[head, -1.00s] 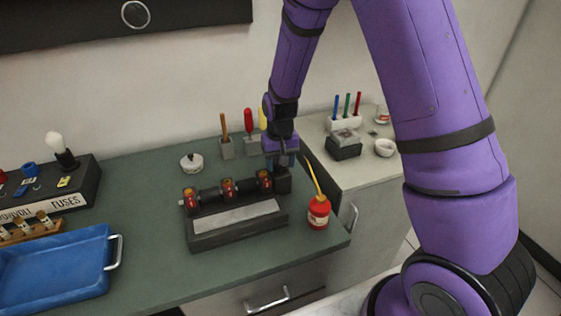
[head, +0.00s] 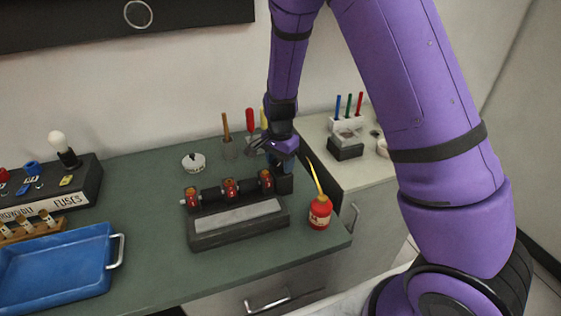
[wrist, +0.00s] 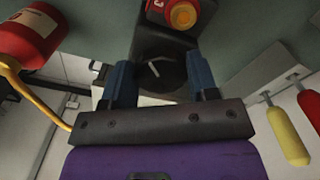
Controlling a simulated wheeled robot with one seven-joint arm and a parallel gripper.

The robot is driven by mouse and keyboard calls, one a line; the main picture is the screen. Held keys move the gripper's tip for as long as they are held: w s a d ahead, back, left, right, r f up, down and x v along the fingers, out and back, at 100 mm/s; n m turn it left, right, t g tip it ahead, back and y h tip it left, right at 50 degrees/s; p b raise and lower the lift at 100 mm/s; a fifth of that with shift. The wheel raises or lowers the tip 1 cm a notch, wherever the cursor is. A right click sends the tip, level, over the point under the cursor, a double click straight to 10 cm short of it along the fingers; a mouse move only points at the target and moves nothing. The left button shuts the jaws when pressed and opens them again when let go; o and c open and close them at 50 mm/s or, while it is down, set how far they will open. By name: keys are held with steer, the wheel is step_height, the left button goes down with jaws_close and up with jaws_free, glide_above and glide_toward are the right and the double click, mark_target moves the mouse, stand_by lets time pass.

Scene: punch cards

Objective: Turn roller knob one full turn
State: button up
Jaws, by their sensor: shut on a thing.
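The roller device (head: 236,231) is a dark block with a pale strip and a black roller carrying three red-and-amber pieces (head: 230,187). It stands on the green bench. The roller knob is dark and round with a white mark line, seen close in the wrist view (wrist: 172,76); in the head view my gripper mostly hides it. My gripper (head: 282,165) is at the right end of the device. In the wrist view its two blue fingers (wrist: 160,82) stand on either side of the knob and are shut on it. The white line lies slanted.
A red oil can (head: 319,212) with a yellow spout stands close right of the device. Screwdrivers in a holder (head: 229,149) stand behind. A blue tray (head: 55,270) and fuse box (head: 75,187) are at left. Green bench between them is clear.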

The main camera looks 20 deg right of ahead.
steer(key=m, duration=0.3)
steer(key=shift+w+m, duration=0.15)
steer(key=shift+m, duration=0.25)
steer(key=m, duration=0.3)
steer(key=shift+m, duration=0.3)
steer(key=m, duration=0.6)
steer(key=shift+w, duration=0.2)
steer(key=m, duration=0.6)
steer(key=shift+d+m, duration=0.1)
steer(key=shift+m, duration=0.2)
steer(key=m, duration=0.6)
steer(key=shift+d+m, duration=0.2)
steer(key=shift+m, duration=0.1)
steer(key=o, duration=0.9)
steer(key=shift+o, duration=0.2)
